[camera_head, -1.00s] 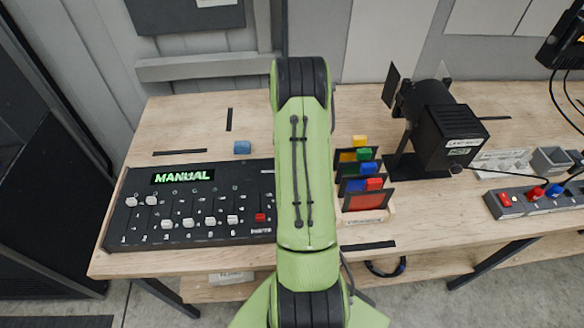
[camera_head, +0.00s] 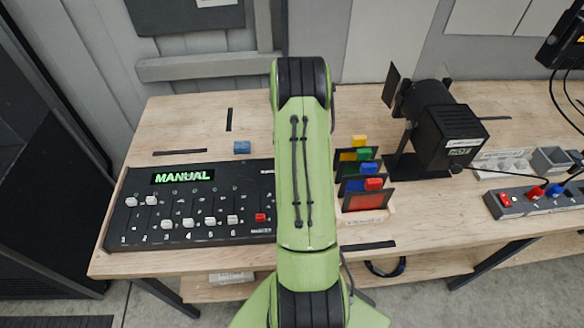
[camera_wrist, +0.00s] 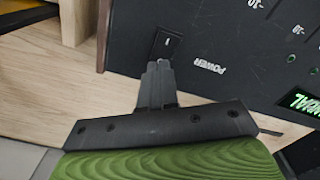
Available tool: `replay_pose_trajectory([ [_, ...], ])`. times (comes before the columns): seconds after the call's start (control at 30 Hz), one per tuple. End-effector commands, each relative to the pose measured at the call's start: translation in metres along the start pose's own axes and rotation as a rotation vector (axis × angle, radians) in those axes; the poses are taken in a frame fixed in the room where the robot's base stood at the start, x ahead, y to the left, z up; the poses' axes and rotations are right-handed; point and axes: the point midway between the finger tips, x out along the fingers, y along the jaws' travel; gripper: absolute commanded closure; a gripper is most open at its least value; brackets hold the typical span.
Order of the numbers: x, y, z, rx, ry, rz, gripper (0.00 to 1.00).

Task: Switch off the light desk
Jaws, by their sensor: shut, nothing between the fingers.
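In the head view my green arm hides the gripper and the desk's right end.
A rack of coloured filters (camera_head: 366,190) stands right of my arm. A black spotlight (camera_head: 445,130) stands behind it. A power strip (camera_head: 535,198) with red and blue plugs lies at the far right. A blue block (camera_head: 242,147) sits behind the desk.

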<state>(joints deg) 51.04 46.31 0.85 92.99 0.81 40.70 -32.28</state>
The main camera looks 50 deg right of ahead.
Motion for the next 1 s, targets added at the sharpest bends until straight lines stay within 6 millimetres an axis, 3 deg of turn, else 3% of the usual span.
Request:
replay_pose_trajectory([
  [1.0,0.014,0.0,0.0,0.0,0.0,0.0,1.0],
])
